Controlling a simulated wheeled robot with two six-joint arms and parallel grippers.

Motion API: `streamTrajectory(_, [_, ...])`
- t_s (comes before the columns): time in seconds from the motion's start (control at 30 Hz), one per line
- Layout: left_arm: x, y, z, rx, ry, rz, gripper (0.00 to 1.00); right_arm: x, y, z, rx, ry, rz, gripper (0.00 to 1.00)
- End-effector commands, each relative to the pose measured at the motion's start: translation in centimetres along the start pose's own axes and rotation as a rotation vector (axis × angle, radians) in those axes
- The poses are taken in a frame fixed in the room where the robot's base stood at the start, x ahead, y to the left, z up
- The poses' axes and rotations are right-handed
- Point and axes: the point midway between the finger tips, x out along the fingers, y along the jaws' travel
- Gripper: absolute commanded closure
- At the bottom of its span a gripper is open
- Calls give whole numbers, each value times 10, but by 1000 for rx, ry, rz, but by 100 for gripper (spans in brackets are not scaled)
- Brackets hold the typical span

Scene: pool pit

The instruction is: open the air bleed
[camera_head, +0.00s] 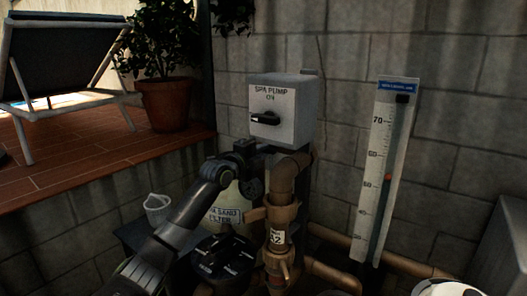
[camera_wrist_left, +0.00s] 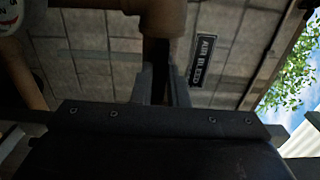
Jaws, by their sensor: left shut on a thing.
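My left gripper (camera_head: 258,152) reaches up from the lower left to the top of the brown pipe (camera_head: 284,178), just below the spa pump box. In the left wrist view the gripper (camera_wrist_left: 162,84) is shut on a dark narrow part, the air bleed handle (camera_wrist_left: 156,52), which sits against the brown pipe fitting (camera_wrist_left: 158,16). A black "AIR BLEED" label (camera_wrist_left: 203,60) shows right of the fingers. In the head view the handle is hidden behind the gripper. My right gripper is not in view.
A grey "SPA PUMP" box (camera_head: 303,112) with a black switch (camera_head: 265,118) is on the block wall just above the gripper. The sand filter (camera_head: 226,201), a black valve top (camera_head: 224,257) and a tall gauge (camera_head: 386,165) stand nearby.

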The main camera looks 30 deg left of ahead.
Motion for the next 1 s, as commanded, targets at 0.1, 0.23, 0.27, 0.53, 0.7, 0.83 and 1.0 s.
streamTrajectory(0.1, [0,1,0,-1,0,1,100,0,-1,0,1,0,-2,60])
streamTrajectory(0.23, [0,1,0,-1,0,1,100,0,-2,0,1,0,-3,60])
streamTrajectory(0.27, [0,1,0,-1,0,1,100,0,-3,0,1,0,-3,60])
streamTrajectory(0.53, [0,-3,0,-182,0,5,100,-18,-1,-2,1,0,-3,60])
streamTrajectory(0.7, [0,-3,0,-409,-1,6,100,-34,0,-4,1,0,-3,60])
streamTrajectory(0.83, [0,-3,0,-585,-2,5,100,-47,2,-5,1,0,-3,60])
streamTrajectory(1.0, [0,-3,0,-826,-3,6,100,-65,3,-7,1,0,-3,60])
